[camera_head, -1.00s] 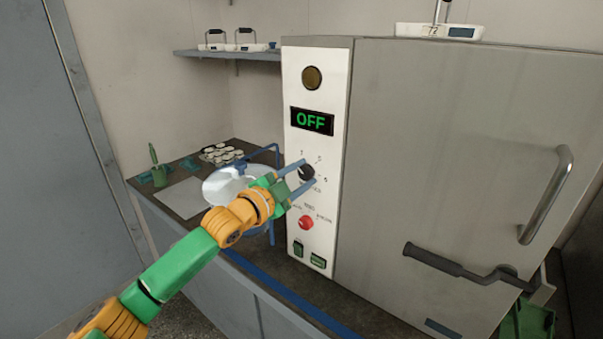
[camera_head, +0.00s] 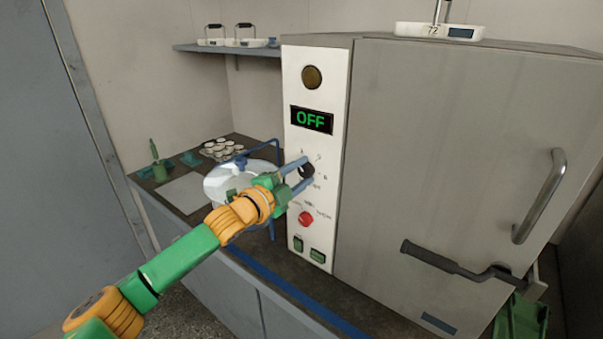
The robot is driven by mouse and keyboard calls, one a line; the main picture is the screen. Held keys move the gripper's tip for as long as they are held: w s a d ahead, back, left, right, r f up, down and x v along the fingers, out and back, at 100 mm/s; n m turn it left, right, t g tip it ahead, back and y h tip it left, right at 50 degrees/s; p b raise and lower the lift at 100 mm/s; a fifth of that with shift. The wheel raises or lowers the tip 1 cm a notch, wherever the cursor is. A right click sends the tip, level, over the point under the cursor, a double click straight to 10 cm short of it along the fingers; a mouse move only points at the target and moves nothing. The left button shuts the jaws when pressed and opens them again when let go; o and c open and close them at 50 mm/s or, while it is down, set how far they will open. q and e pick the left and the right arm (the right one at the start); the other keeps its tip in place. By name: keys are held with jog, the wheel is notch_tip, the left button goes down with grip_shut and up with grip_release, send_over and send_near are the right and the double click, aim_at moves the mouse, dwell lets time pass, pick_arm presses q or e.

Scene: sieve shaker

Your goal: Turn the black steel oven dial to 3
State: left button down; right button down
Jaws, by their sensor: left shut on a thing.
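The small marks around the dial are too blurred to read surely, and I cannot tell where the dial points. My right gripper is not in view.
A red button (camera_head: 305,219) is just below the dial, with two dark green switches (camera_head: 317,256) lower down. A round metal pan (camera_head: 222,180) stands on the bench left of the oven. The oven door has a bar handle (camera_head: 541,196) and a dark lever (camera_head: 440,262).

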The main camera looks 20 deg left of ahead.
pick_arm(q)
jog(key=shift+f, duration=0.1)
jog(key=shift+c, duration=1.8)
grip_release()
jog(key=b+v, duration=0.3)
jog(key=v, duration=0.4)
